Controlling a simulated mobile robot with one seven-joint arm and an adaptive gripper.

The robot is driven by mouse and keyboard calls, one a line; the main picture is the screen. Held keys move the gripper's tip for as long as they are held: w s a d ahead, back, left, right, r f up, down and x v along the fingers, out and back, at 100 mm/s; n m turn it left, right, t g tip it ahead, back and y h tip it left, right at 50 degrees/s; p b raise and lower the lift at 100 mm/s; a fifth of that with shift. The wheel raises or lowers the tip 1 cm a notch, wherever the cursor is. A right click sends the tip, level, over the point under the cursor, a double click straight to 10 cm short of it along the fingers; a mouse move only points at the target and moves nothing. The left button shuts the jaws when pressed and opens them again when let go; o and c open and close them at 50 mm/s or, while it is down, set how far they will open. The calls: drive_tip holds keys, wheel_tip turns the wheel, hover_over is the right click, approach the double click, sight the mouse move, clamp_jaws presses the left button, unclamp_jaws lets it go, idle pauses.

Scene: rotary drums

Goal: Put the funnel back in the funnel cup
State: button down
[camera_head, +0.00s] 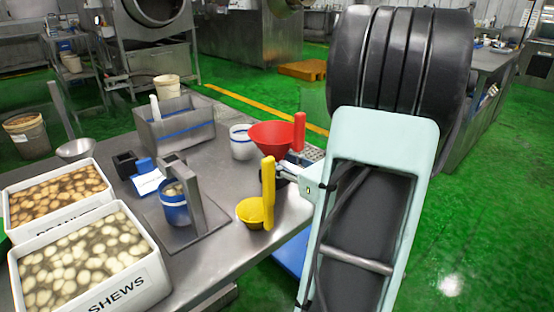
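A red funnel (269,137) with an upright red handle (299,131) shows near the far right corner of the table, its wide mouth facing up. Its lower part is hidden, so I cannot tell whether it is held or resting. A white cup with a blue band (241,146) stands just left of the funnel and may be the funnel cup. My gripper (287,172) shows only in small part, just below the red funnel and behind the yellow handle. Its fingers are hidden, and I cannot tell whether they touch anything.
A yellow scoop (251,212) with an upright handle is at the table's right edge. A blue-and-white cup (174,205) sits in a metal stand. A grey metal bin (177,130) stands behind.

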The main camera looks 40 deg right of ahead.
drive_tip(key=shift+f+b, duration=0.85)
drive_tip(key=shift+f, duration=0.25)
drive_tip(key=c, duration=1.3)
unclamp_jaws()
drive_tip(key=shift+f, duration=0.1)
drive_tip(key=shift+s, duration=0.15)
drive_tip(key=s, duration=0.4)
drive_tip(key=s+r, duration=0.1)
drive_tip(key=s, duration=0.2)
drive_tip(key=s+d, duration=0.1)
drive_tip(key=s, duration=0.3)
drive_tip(key=shift+s+r, duration=0.15)
drive_tip(key=shift+s, duration=0.2)
